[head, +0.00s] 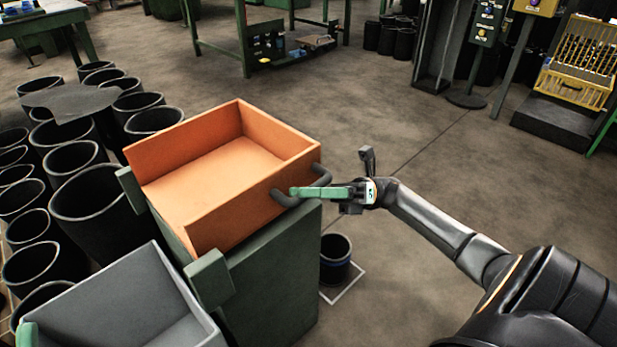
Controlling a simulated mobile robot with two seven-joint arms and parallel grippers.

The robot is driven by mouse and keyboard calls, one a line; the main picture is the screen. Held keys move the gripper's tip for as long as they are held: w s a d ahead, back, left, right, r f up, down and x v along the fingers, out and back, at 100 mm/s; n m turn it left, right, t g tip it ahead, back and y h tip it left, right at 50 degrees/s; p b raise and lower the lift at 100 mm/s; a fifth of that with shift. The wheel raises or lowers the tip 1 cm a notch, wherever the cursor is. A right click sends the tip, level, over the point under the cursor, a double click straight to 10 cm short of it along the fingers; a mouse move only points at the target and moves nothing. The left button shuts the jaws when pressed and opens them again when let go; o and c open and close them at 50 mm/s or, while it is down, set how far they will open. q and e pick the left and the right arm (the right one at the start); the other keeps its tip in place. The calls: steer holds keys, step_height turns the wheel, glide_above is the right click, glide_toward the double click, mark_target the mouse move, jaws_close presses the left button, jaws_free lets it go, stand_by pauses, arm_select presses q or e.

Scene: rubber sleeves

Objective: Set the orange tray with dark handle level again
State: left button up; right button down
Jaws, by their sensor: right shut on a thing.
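The orange tray (222,205) sits on top of a green stand (275,285) in the middle of the head view. It is empty and open at the top. It looks tilted, with its left side lower and its handle side higher, though the exact angle is hard to tell. Its dark handle (321,173) is on the right wall. My right gripper (300,192) reaches in from the right with green fingers and is shut on the handle. The fingers hide part of the handle.
Green blocks (209,279) stand at the stand's left edge. A grey tray (120,300) is at the lower left. Several black rubber sleeves (92,205) crowd the left side. One black sleeve (335,258) stands on the floor by the stand.

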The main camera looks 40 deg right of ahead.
steer(key=shift+f, duration=0.3)
arm_select(q)
steer(key=shift+w+d+f, duration=0.1)
steer(key=shift+w+d, duration=0.25)
steer(key=shift+d, duration=0.05)
arm_select(e)
steer(key=shift+d, duration=0.1)
steer(key=shift+f, duration=0.15)
steer(key=c, duration=0.8)
jaws_free()
arm_select(q)
steer(key=shift+d+f, duration=0.1)
arm_select(e)
steer(key=shift+o, duration=0.2)
arm_select(q)
steer(key=shift+d+f+b, duration=0.1)
steer(key=shift+f+b, duration=0.85)
arm_select(e)
steer(key=v, duration=1.2)
steer(key=shift+d+f, duration=0.15)
steer(key=shift+f, duration=0.05)
